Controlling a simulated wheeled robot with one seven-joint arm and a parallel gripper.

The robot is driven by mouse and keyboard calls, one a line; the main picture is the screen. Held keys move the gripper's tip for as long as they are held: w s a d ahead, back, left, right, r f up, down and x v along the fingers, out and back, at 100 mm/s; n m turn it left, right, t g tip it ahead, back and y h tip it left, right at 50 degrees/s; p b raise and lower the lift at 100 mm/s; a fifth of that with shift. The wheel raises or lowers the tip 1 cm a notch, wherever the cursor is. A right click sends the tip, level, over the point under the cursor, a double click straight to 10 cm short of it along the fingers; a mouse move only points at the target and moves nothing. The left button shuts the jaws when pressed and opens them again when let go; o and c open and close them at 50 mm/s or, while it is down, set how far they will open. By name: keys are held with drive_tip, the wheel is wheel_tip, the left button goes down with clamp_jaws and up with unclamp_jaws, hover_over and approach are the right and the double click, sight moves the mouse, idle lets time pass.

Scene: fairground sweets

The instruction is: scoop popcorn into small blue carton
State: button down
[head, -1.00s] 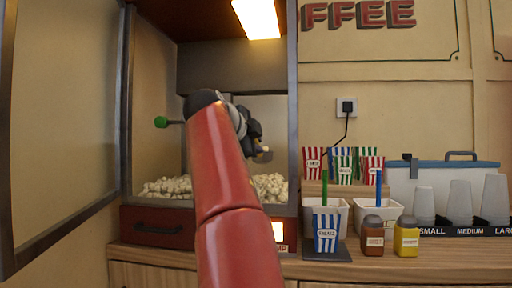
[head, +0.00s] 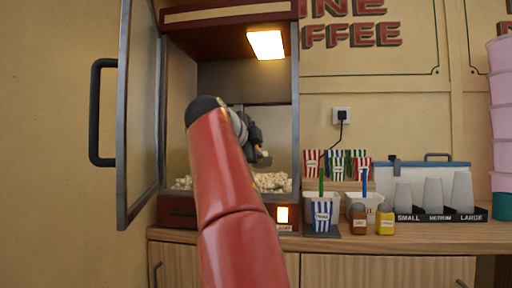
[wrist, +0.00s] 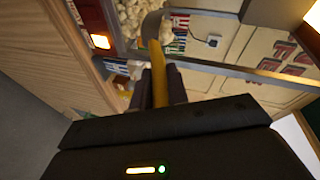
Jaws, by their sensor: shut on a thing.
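My gripper (head: 258,148) is inside the open popcorn cabinet, above the popcorn (head: 272,181), partly hidden by my arm. In the wrist view my gripper (wrist: 159,84) is shut on the yellow handle of a scoop (wrist: 157,62). The scoop's grey head lies beyond the fingertips, near popcorn (wrist: 128,14); I cannot tell how much popcorn is in it. A blue-and-white striped carton (head: 322,213) stands upright on a dark mat (head: 322,232) on the counter, right of the cabinet and apart from my gripper. Its inside is not visible.
The cabinet's glass door (head: 140,120) stands open at left; its right frame post (head: 295,120) lies between gripper and carton. White tubs (head: 357,200), brown (head: 358,221) and yellow (head: 385,221) shakers, striped cartons (head: 336,162) and cups (head: 434,193) crowd the counter.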

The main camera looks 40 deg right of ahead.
drive_tip(key=w+a+f+n+t+y, duration=0.2)
drive_tip(key=a+f+n+y, duration=0.3)
drive_tip(key=f, duration=1.5)
drive_tip(key=w+a+f+n+t+y, duration=0.2)
drive_tip(key=a+f+n+y, duration=0.3)
drive_tip(key=f, duration=1.5)
drive_tip(key=w+a+f+n+t+y, duration=0.3)
drive_tip(key=a+f+n+y, duration=0.3)
drive_tip(key=a+f, duration=0.6)
wheel_tip(320, 180, down, 8)
drive_tip(key=shift+a+r+t+y, duration=0.1)
drive_tip(key=shift+a+t+y, duration=0.2)
drive_tip(key=shift+y, duration=0.6)
